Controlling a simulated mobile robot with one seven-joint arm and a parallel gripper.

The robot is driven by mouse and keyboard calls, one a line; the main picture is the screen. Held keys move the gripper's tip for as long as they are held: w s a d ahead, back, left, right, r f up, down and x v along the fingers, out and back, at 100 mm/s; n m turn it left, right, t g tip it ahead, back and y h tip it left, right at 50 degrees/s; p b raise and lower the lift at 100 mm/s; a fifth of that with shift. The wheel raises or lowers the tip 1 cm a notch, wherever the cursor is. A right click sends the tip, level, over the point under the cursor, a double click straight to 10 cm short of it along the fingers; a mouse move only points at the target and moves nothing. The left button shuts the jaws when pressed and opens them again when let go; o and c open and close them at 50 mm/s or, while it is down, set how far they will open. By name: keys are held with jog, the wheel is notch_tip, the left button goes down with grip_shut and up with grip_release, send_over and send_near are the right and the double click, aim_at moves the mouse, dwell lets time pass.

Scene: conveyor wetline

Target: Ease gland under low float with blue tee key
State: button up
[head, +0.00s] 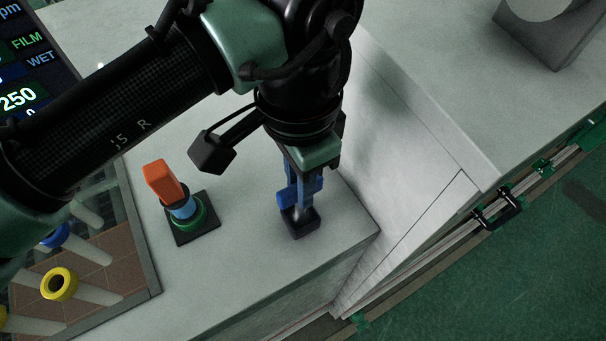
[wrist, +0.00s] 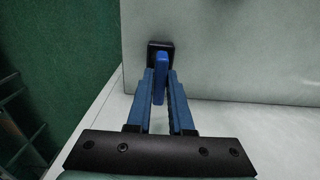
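The blue tee key (head: 314,183) stands in a small black block (head: 300,223) on the pale worktop, near its front corner. My gripper (head: 303,180) points down over the block, and its blue fingers sit on both sides of the key's handle. In the wrist view the key (wrist: 161,75) shows between the two fingertips, which appear closed against it. The black block (wrist: 153,46) shows behind it. White rods in the bay at left carry a yellow ring (head: 59,284) and a blue ring (head: 55,236). I cannot tell which ring is the gland, or make out the low float.
An orange-handled piece (head: 162,182) stands on a black square base (head: 192,224) with a green ring, left of my gripper. A display panel (head: 30,75) is at the upper left. The worktop drops off at the front; a rail (head: 520,190) runs along the right.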

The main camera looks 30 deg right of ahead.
jog(key=shift+r, duration=0.15)
grip_shut()
jog(key=shift+r+p, duration=2.85)
jog(key=shift+p, duration=0.1)
